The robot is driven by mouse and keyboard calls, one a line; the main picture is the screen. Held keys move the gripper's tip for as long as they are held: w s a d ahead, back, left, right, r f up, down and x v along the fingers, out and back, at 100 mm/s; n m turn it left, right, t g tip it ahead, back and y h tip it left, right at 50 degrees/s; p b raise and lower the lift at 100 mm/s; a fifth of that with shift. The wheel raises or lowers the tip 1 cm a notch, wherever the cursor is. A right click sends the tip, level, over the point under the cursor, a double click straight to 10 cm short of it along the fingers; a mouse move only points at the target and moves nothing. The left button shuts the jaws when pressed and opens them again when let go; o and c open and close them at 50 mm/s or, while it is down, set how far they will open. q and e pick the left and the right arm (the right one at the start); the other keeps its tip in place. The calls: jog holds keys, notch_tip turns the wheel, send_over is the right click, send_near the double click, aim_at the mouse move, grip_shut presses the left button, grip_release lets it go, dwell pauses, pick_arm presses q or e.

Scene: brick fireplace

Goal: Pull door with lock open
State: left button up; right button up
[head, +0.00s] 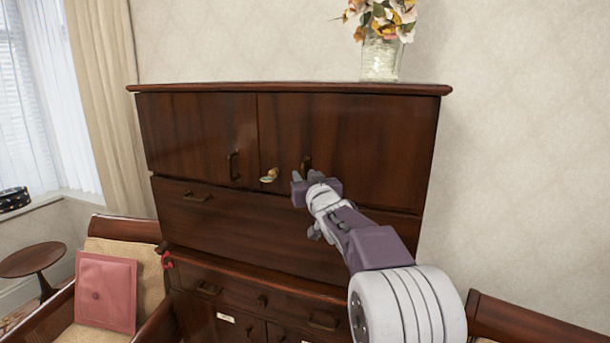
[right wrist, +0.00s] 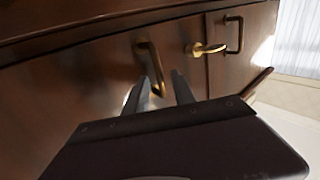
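The dark wooden cabinet has a right upper door (head: 350,135) with a brass lock piece (head: 269,175) at its left edge and a dark bar handle (head: 306,163). The door looks shut. My right gripper (head: 305,180) is at this handle and hides its lower part in the head view. In the right wrist view my right gripper (right wrist: 159,90) is open, and the lower end of the handle (right wrist: 146,60) shows between its two fingers. I cannot tell whether they touch. The lock piece (right wrist: 205,48) sticks out beside it. My left gripper is not in view.
The left upper door (head: 200,130) with its own handle is shut. A glass vase with flowers (head: 381,58) stands on the cabinet top. Below are a wide panel (head: 240,235) and drawers. A chair with a pink cushion (head: 105,293) stands at the left.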

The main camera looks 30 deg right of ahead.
jog(key=shift+w+f, duration=0.1)
jog(key=shift+w, duration=0.15)
grip_shut()
dwell(1.3)
